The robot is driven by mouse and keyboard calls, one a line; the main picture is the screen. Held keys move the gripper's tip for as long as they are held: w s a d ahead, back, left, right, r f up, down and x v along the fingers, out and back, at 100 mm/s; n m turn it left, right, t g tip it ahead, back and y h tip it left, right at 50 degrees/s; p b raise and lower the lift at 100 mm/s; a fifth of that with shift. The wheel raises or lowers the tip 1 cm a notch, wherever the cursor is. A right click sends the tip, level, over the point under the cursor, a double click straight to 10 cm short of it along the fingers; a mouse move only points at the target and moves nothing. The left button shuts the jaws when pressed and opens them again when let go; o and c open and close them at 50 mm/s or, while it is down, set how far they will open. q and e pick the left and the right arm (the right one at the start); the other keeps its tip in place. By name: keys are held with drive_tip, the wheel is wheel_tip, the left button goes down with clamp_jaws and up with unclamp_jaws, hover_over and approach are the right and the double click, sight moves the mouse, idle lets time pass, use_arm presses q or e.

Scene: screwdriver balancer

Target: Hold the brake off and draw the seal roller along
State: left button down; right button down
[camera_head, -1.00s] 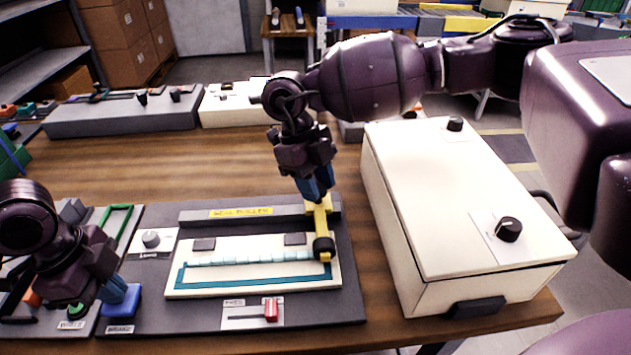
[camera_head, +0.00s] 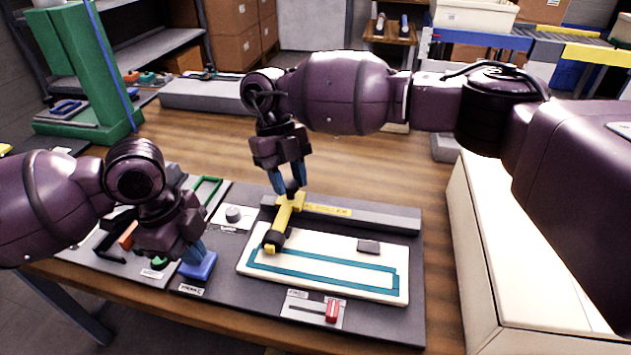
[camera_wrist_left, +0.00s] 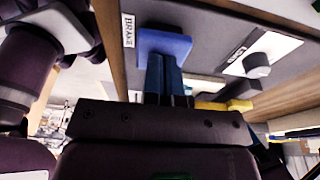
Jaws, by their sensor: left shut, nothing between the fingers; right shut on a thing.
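My left gripper (camera_head: 192,252) is shut and empty, its blue fingertips down on the blue brake pad (camera_head: 202,267). In the left wrist view the shut fingers (camera_wrist_left: 165,78) meet the pad (camera_wrist_left: 166,45) beside the "BRAKE" label. My right gripper (camera_head: 288,188) is shut on the yellow handle of the seal roller (camera_head: 288,212). The dark roller end rests at the left end of the white bed (camera_head: 330,286), which has a teal outline (camera_head: 318,273). One dark block (camera_head: 368,247) shows on the bed. The roller and handle hide the bed's far left corner.
A red slider (camera_head: 332,311) sits at the panel's front and a grey knob (camera_head: 233,213) at its back left. A grey rail (camera_head: 385,219) runs behind the bed. A large cream box (camera_head: 475,250) stands to the right, and a green stand (camera_head: 85,75) at back left.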

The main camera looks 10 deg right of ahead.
use_arm(q)
drive_tip(key=shift+f, duration=0.1)
use_arm(e)
drive_tip(key=shift+w+a, duration=0.35)
drive_tip(key=shift+a, duration=0.2)
use_arm(q)
drive_tip(key=shift+s+d, duration=0.1)
use_arm(e)
drive_tip(key=shift+a, duration=0.1)
drive_tip(key=shift+r, duration=0.1)
drive_tip(key=c, duration=1.1)
unclamp_jaws()
drive_tip(key=o, duration=0.3)
drive_tip(key=shift+a, duration=0.15)
drive_tip(key=shift+o, duration=0.2)
drive_tip(key=v, duration=1.2)
